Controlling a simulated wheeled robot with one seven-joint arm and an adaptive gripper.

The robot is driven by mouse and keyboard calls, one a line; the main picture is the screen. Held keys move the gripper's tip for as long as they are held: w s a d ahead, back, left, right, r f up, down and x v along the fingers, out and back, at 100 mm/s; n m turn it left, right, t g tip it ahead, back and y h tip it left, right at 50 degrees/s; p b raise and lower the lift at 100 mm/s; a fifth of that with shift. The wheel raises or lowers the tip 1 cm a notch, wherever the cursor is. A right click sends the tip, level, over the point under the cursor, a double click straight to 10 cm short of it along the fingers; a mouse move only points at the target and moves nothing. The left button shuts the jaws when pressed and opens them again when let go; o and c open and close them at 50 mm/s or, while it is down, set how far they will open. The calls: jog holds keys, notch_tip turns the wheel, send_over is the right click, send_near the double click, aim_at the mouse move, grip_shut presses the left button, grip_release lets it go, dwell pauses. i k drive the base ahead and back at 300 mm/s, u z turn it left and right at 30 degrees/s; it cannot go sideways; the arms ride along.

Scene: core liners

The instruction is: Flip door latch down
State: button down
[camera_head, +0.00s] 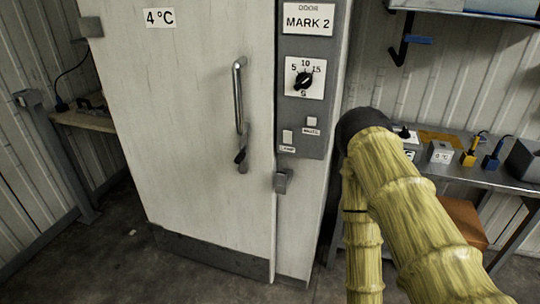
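A white cold-room door (185,130) stands upright and looks shut, with a "4 °C" label near its top. A vertical metal handle (239,95) is on its right side. A small dark lever (241,157) sits at the handle's lower end, pointing downward. A grey metal block (282,181) is on the door frame just right of the door edge. I cannot tell which of these two is the latch. My yellow-sleeved arm rises at the right, apart from the door in the picture. My gripper does not show.
A grey control panel (305,130) on the frame carries a dial (303,80) and small switches. A metal bench (482,174) with small boxes and tools stands at the right. A wooden shelf (88,119) is at the left. Floor before the door looks clear.

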aim_at(241, 160)
jog(key=z, duration=0.55)
jog(key=k, duration=1.25)
jog(key=u, duration=0.2)
jog(key=i, duration=0.55)
jog(key=u, duration=0.7)
jog(key=i, duration=1.05)
jog(key=z, duration=0.55)
